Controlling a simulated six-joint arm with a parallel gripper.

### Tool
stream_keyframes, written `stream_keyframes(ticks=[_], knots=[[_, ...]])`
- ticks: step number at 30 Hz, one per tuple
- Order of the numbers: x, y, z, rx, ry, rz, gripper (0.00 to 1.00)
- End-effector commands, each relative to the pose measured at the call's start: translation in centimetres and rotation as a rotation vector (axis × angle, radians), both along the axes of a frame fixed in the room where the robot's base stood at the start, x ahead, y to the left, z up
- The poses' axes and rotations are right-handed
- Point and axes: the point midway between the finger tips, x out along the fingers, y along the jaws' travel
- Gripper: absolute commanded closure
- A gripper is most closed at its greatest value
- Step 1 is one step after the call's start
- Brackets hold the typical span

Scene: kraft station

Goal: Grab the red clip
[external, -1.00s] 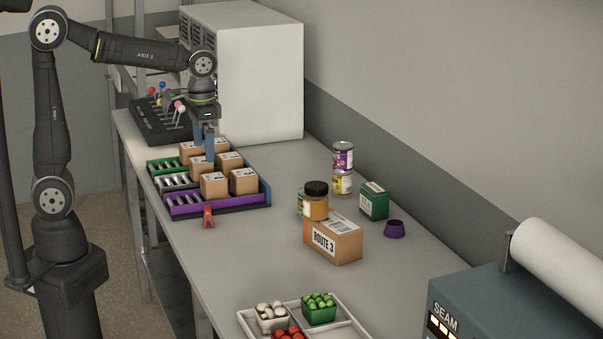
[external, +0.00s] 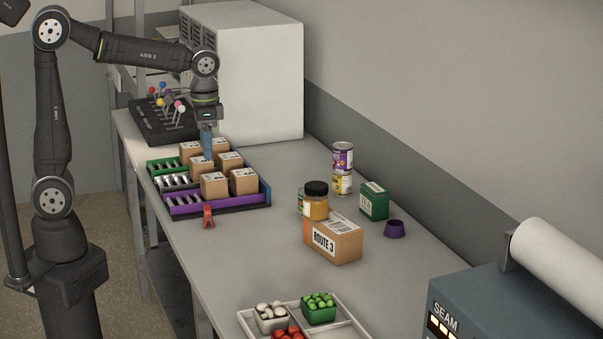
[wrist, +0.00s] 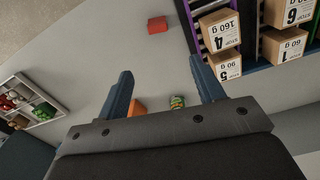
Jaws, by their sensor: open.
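The red clip (external: 208,217) stands on the bench at the front edge of the rack's purple lane. In the wrist view the red clip (wrist: 157,25) is at the top, beyond my fingertips and apart from them. My gripper (external: 207,146) is among the cartons over the rack in the external view, well behind the clip. In the wrist view the blue fingers of my gripper (wrist: 163,80) are wide apart with nothing between their tips.
The lane rack (external: 217,204) holds several cartons close to my gripper. A ROUTE 3 box (external: 333,242), a jar (external: 315,204), stacked cans (external: 342,170) and a green box (external: 374,201) stand right. The bench between clip and front tray (external: 352,326) is clear.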

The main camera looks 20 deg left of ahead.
Motion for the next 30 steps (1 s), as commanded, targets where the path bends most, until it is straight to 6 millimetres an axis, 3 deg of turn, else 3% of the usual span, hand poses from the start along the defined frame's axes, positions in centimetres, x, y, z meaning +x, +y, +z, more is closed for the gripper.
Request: stream_keyframes(ticks=[5,18,30], knots=[[0.2,-0.1,-1.2,0.002,0.002,-0.061,0.38],[0.1,-0.1,-10.2,0.003,0.002,-0.059,0.38],[-0.4,0.1,-14.0,0.003,0.002,-0.059,0.38]])
